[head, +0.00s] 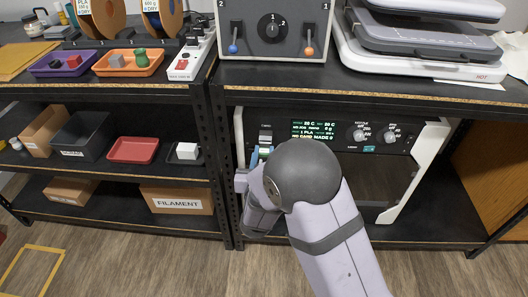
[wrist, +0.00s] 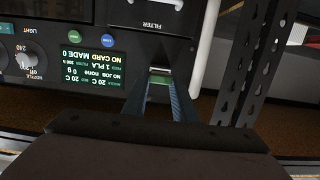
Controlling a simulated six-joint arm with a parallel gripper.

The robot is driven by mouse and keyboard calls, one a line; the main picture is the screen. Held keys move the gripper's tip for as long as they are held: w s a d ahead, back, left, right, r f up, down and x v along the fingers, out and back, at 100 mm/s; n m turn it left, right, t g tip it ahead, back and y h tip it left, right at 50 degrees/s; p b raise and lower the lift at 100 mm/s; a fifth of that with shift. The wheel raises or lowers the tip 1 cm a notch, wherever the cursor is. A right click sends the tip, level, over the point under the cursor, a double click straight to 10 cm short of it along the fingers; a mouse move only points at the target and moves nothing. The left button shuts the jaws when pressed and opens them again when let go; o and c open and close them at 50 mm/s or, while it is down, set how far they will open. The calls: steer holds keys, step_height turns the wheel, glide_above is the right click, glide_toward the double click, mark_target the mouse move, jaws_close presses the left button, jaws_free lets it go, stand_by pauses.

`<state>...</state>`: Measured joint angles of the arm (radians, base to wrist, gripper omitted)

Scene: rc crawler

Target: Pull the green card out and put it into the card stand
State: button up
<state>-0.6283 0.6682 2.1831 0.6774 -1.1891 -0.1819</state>
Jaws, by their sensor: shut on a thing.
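My gripper (wrist: 160,88) reaches up to the front panel of the machine (wrist: 90,65), with its two blue fingers close together. A small green edge, the green card (wrist: 160,79), shows between the fingertips, and the gripper is shut on it. A pale slot piece (wrist: 160,70) lies just beyond the card; I cannot tell how much of the card is inside it. In the head view my gripper (head: 261,153) is at the panel's left side, below the grey filter part (head: 265,136), and my arm hides the card. I cannot make out the card stand.
The machine's display (head: 312,130) reads "NO CARD". A black shelf post (head: 222,150) stands close left of my gripper. The shelf top (head: 290,75) overhangs the machine. To the left, shelves hold a red tray (head: 133,150), a white block (head: 187,151) and boxes.

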steer(key=shift+s, duration=0.6)
stand_by(1.7)
steer(key=s+a+r+n+g+y, duration=0.1)
steer(key=s+a+r+n+y, duration=0.3)
steer(key=s+a+y, duration=0.15)
steer(key=d+f+m+t+h, duration=0.1)
steer(key=d+f+m+h, duration=0.15)
steer(key=d+f, duration=0.65)
steer(key=d+f+m+h, duration=0.2)
steer(key=d+h, duration=0.1)
steer(key=d, duration=1.3)
step_height(320, 180, up, 26)
steer(key=p, duration=2.6)
steer(key=shift+s+r+p, duration=0.25)
steer(key=shift+s+p, duration=0.1)
steer(key=shift+s, duration=0.1)
